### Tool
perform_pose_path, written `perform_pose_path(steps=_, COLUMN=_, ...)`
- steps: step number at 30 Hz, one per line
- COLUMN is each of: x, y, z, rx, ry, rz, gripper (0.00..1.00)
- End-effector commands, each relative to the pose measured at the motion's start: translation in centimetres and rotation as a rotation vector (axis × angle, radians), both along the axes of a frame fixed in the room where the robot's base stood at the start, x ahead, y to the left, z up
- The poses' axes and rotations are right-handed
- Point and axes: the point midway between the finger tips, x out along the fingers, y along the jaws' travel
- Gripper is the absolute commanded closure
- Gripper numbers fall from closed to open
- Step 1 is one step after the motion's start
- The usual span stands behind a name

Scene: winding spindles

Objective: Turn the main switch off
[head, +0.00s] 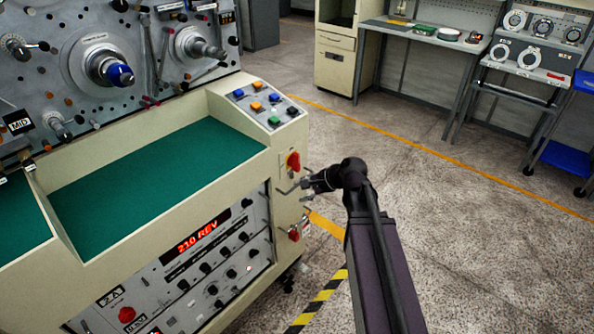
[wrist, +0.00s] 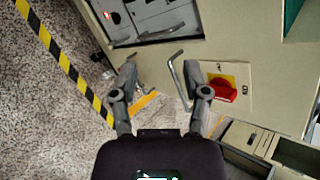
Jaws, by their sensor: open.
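The main switch (head: 293,161) is a red rotary knob on a yellow plate, on the right end face of the beige machine cabinet. It also shows in the wrist view (wrist: 222,88), just right of my right finger. My gripper (head: 297,189) is open and empty, a little below the switch in the head view. In the wrist view its fingers (wrist: 161,75) are spread, with a bent metal handle (wrist: 177,78) seen between them. I see no touch between a finger and the knob. The knob's exact setting is hard to read.
A second red part (head: 294,234) sits lower on the same end face. Coloured buttons (head: 265,104) are on the sloped panel above. The green work surface (head: 160,180) lies left. A striped floor line (head: 322,295) runs near the cabinet. The floor to the right is open.

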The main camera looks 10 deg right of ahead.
Motion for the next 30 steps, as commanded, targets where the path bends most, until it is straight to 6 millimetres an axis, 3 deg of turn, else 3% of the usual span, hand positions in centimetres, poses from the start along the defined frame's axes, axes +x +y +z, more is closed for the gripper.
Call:
perform_pose_path(steps=1, x=0.8, y=-0.4, z=-1.3, rx=0.056, ry=0.009, rz=-0.049, gripper=0.4)
perform_pose_path(steps=8, x=3.6, y=-2.1, z=-2.4, rx=0.337, ry=0.065, rz=-0.256, gripper=0.4)
perform_pose_path(steps=18, x=7.2, y=-6.4, z=-3.6, rx=0.785, ry=0.176, rz=-0.511, gripper=0.4)
perform_pose_path(steps=24, x=8.6, y=-9.2, z=-3.9, rx=1.016, ry=0.244, rz=-0.608, gripper=0.4)
perform_pose_path(steps=30, x=9.1, y=-10.7, z=-3.7, rx=1.13, ry=0.278, rz=-0.649, gripper=0.4)
